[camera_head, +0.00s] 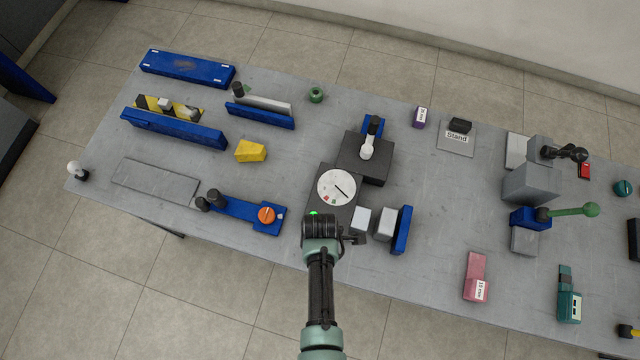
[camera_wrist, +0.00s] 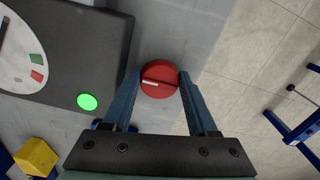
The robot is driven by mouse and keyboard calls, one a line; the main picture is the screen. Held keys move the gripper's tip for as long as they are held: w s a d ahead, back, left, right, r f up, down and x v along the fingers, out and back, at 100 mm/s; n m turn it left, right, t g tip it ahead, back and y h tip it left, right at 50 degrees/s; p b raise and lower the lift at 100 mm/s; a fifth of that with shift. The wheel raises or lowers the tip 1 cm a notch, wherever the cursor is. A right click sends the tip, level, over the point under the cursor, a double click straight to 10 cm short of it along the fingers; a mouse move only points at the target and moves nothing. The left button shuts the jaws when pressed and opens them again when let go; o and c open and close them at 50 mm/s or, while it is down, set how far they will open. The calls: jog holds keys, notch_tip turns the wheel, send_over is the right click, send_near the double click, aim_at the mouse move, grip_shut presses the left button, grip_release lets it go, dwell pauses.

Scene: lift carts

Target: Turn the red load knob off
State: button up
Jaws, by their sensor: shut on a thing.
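The red load knob (camera_wrist: 160,91) shows in the wrist view as a round red disc. It has a dark ridge across it and a short white mark on the left part of the ridge. My gripper (camera_wrist: 159,76) has its two blue fingers closed against the knob's left and right sides. In the head view my gripper (camera_head: 322,238) hangs at the table's front edge and hides the knob. A dark box (camera_wrist: 105,55) lies left of the knob in the wrist view, with a lit green lamp (camera_wrist: 87,102) and a white dial (camera_wrist: 17,65).
The grey table (camera_head: 430,260) holds a blue bar with an orange knob (camera_head: 266,215) to the left of my gripper. A blue plate (camera_head: 402,230) and pale blocks stand close on the right. A yellow block (camera_head: 251,151) lies farther back. Open floor is in front.

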dwell(0.3)
jog(key=o, duration=1.4)
jog(key=shift+r, duration=0.1)
jog(key=shift+w, duration=0.2)
